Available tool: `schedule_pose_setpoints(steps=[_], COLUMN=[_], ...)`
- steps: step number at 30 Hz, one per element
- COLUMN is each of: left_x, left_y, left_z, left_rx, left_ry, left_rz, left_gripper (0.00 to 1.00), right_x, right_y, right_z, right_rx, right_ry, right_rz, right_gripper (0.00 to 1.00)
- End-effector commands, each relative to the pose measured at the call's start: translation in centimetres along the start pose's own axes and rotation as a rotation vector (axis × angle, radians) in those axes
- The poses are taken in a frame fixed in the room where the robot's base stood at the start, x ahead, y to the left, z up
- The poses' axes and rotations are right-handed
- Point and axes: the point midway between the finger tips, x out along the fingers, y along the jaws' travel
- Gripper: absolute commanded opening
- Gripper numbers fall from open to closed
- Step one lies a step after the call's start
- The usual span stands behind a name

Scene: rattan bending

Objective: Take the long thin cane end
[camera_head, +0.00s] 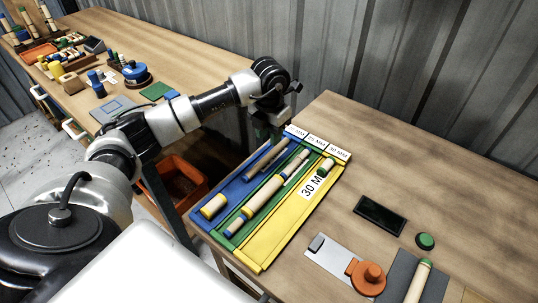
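A sorting tray (257,252) with blue, green and yellow lanes lies on the right-hand table. A long thin tan cane piece (264,159) lies in the far part of the blue lane. A short thick cane piece (214,206) lies at the near end of that lane. A short green-banded piece (326,167) is at the far end of the yellow lane. My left gripper (272,122) is at the tray's far left corner, apart from the thin cane; its fingers are dark and unclear. My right gripper is out of view.
Right of the tray are a dark panel (380,215), a green button (425,241), an orange fixture (368,277) and another cane (418,283) on a grey mat. An orange bin (180,187) stands low between the tables. The table's far right is clear.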

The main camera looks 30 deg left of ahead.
Motion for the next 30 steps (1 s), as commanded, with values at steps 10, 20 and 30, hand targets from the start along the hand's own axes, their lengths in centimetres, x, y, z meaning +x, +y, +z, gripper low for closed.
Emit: schedule_pose_setpoints(steps=[10, 20, 30], left_x=[3.3, 6.9, 6.9], left_y=[-0.1, -0.2, -0.2], left_z=[-0.3, -0.3, -0.3], left_rx=[0.001, 0.002, 0.002], left_ry=[0.002, -0.002, -0.002], left_rz=[-0.003, -0.004, -0.004], left_gripper=[0.35, 0.35, 0.12], right_x=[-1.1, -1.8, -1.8], right_y=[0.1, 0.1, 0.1], right_z=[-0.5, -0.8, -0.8], right_rx=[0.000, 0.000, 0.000], right_ry=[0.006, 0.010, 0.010], right_rz=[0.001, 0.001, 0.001], right_gripper=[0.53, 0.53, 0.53])
